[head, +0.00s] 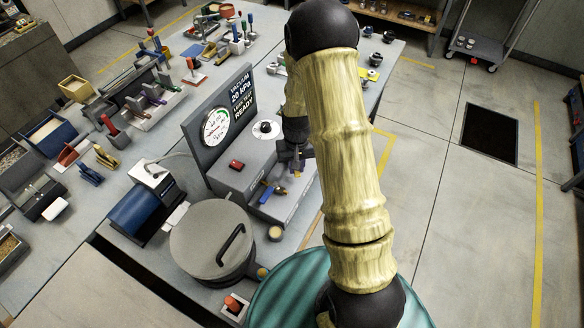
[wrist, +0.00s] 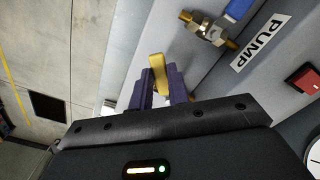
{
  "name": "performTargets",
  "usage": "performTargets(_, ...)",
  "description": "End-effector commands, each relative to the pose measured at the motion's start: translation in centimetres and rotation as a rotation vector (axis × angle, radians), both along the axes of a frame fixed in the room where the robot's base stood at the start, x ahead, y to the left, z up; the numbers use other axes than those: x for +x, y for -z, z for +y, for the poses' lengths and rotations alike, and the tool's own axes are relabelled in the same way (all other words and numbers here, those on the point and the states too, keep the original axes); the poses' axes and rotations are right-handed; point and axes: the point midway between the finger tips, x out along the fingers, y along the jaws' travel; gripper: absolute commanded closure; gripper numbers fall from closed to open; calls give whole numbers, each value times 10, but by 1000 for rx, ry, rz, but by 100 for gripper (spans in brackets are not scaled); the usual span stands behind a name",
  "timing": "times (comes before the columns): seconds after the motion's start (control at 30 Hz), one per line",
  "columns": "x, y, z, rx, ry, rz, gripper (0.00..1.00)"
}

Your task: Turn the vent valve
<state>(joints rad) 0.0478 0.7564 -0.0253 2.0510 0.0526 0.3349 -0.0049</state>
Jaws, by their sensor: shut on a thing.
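A yellow valve handle (wrist: 157,66), which I take to be the vent valve's, stands up between the purple fingers of my gripper (wrist: 158,84) in the wrist view. My gripper is shut on it. The valve body under the handle is hidden. In the head view my gripper (head: 298,160) is at the right side of the grey console (head: 258,150), partly covered by my arm, and the handle cannot be made out clearly there.
A brass valve with a blue handle (wrist: 212,28) sits beside a PUMP label (wrist: 258,42). A red switch (wrist: 304,78) is on the console. A gauge panel (head: 215,127) reads vacuum 20 kPa, leak test ready. A lidded grey tank (head: 205,235) stands in front.

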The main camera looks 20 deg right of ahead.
Motion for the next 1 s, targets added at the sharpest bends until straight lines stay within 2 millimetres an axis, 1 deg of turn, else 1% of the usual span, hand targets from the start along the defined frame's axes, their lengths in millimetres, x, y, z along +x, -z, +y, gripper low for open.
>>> performTargets(0.33, 1, 0, -20, 0, -327, -1, 100)
performTargets(0.7, 9, -1, -37, 1, -667, 0, 100)
performTargets(1.0, 15, -1, -45, 0, -852, -1, 100)
